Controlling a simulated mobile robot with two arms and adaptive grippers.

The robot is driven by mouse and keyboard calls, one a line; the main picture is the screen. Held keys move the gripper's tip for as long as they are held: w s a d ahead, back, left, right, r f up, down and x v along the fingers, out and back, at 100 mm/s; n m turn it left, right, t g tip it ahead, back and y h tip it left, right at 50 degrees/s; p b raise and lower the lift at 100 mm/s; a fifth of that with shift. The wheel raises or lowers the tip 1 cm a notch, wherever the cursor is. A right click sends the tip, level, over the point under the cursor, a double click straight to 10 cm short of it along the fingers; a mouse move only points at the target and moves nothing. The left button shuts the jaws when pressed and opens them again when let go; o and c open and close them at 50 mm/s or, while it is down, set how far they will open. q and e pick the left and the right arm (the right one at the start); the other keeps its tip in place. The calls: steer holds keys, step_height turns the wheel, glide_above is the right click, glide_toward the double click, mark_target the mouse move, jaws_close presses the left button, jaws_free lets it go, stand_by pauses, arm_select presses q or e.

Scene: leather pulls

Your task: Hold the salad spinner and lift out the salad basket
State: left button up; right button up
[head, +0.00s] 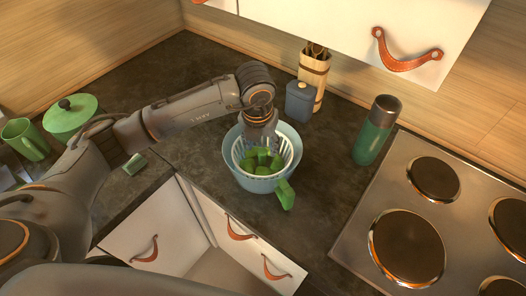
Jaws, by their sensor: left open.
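The salad spinner (256,184) is a pale blue bowl on the dark counter, with a green handle (286,194) at its front right. The white slatted salad basket (291,155) sits inside the bowl and holds several green pieces (262,160). My left gripper (260,142) reaches down from above at the back of the basket. It is open, with its fingers at or just inside the basket's back rim; I cannot tell whether they touch it. The arm and gripper hide part of the back rim. My right gripper is not in view.
A blue-grey canister (299,102) and a wooden utensil holder (314,72) stand behind the spinner. A green bottle (377,130) stands right of it, beside the stove (455,220). A green pot (72,118) and mug (25,139) stand far left. Counter left of the spinner is mostly clear.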

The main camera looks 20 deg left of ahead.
mark_target(263, 158)
arm_select(q)
steer(key=f, duration=0.2)
steer(key=f+p, duration=0.1)
steer(key=f, duration=0.1)
steer(key=w+f, duration=0.1)
steer(key=f, duration=0.1)
steer(key=shift+d+f+p, duration=0.1)
steer(key=shift+f+p, duration=0.2)
steer(key=shift+f, duration=0.05)
steer(key=shift+w+f, duration=0.15)
steer(key=shift+f, duration=0.25)
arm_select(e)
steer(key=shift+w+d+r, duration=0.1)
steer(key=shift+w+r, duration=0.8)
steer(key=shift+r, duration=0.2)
arm_select(q)
jaws_close()
